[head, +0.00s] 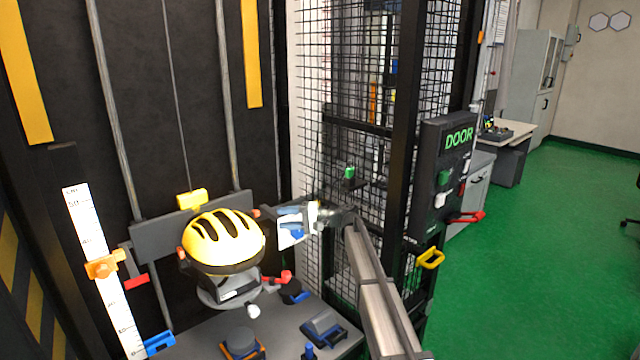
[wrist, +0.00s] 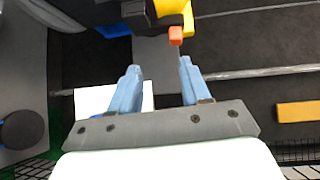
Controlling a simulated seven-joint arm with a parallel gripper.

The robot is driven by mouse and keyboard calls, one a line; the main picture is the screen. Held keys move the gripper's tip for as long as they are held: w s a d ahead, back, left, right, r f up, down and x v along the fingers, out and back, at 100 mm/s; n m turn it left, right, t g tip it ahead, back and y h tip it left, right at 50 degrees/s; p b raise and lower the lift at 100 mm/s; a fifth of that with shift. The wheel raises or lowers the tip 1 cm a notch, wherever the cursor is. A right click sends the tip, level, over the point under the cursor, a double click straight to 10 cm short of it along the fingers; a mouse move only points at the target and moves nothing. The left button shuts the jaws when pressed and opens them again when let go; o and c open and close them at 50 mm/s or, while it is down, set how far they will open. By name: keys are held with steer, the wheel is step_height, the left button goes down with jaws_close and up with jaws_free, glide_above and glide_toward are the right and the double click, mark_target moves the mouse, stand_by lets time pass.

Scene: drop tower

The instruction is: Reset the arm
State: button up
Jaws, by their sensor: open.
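My gripper (head: 288,222) is in the drop tower, just right of a yellow helmet (head: 222,238) with black vents. Its light blue fingers are apart with nothing between them; they also show in the wrist view (wrist: 160,68). The helmet sits upright on a grey carriage (head: 150,240) on vertical rails. A yellow and black part with an orange tip (wrist: 176,36) lies ahead of the fingers in the wrist view. My arm reaches in from the lower right, past the mesh side.
Black mesh (head: 340,80) and a dark post stand close to my arm. A DOOR control panel (head: 447,170) is on the right. A ruler (head: 95,265) with orange and blue markers stands left. The grey base (head: 285,335) holds several small parts. Green floor (head: 540,250) is open at right.

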steer(key=s+d+f+h, duration=0.5)
steer(key=s+d+f, duration=0.3)
steer(key=f, duration=0.5)
steer(key=s+d+f+n+h, duration=0.1)
steer(key=s+d+f+h, duration=0.4)
steer(key=s+f, duration=0.6)
steer(key=s+d+f+h, duration=0.4)
steer(key=s+d+f, duration=0.4)
steer(key=f, duration=0.6)
steer(key=s+d+f+g+h, duration=0.1)
steer(key=s+d+f, duration=0.3)
steer(key=s, duration=0.9)
steer(key=s+d+f+g+h, duration=0.1)
steer(key=s+d+f+g, duration=0.3)
steer(key=s+f, duration=0.4)
steer(key=s+d+f+g+h, duration=0.1)
steer(key=s+d+f, duration=0.5)
steer(key=s, duration=1.4)
steer(key=shift+s+f+g, duration=0.15)
steer(key=shift+s+g, duration=0.1)
steer(key=shift+g, duration=0.45)
steer(key=shift+c, duration=0.5)
